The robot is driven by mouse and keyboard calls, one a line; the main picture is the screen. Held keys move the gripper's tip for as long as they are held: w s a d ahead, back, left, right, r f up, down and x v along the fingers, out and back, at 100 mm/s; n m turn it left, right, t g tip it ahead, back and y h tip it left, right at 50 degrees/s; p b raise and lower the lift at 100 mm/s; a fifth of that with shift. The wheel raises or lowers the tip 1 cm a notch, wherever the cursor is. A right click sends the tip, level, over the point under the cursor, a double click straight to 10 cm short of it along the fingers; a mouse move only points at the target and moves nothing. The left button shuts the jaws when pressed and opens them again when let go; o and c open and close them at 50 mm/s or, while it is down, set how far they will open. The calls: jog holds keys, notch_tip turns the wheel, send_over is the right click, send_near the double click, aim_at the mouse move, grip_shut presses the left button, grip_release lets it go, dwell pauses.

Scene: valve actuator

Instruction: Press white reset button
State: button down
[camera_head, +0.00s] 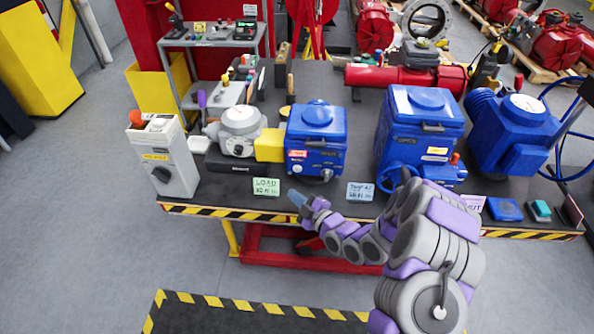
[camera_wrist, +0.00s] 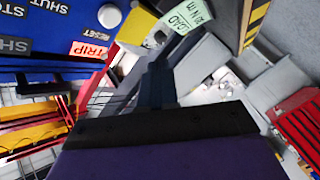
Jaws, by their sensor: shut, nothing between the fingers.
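The white reset button (camera_wrist: 110,16) shows in the wrist view as a round white knob on a blue panel (camera_wrist: 45,22), beside the word RESET and a red TRIP label (camera_wrist: 90,49). My gripper (camera_head: 297,198) is at the bench's front edge, below and in front of that box. In the wrist view its dark fingers (camera_wrist: 157,72) are shut and empty, pointing to the right of the button and apart from it.
A green LOAD card (camera_head: 266,187) stands at the bench edge near my gripper. A grey switch box (camera_head: 172,160) is to the left, a grey and yellow actuator (camera_head: 243,130) beside the blue box. A larger blue actuator (camera_head: 415,120) stands to the right.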

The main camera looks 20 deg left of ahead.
jog(key=w, duration=0.3)
jog(key=w+a, duration=0.1)
jog(key=w, duration=0.1)
jog(key=shift+w+f+b, duration=0.15)
jog(key=shift+w+b, duration=0.05)
jog(key=shift+b, duration=0.15)
jog(key=shift+w+a, duration=0.25)
jog(key=shift+w, duration=0.55)
jog(key=shift+w+a+r, duration=0.1)
jog(key=shift+w+r, duration=0.15)
jog(key=shift+w, duration=0.55)
dwell(1.8)
jog(key=shift+s, duration=0.1)
jog(key=shift+s+d, duration=0.2)
jog(key=shift+s, duration=0.55)
jog(key=s, duration=0.2)
jog(key=s+d+b, duration=0.1)
jog(key=s, duration=0.2)
dwell(0.5)
jog(key=shift+w+d, duration=0.1)
dwell(0.6)
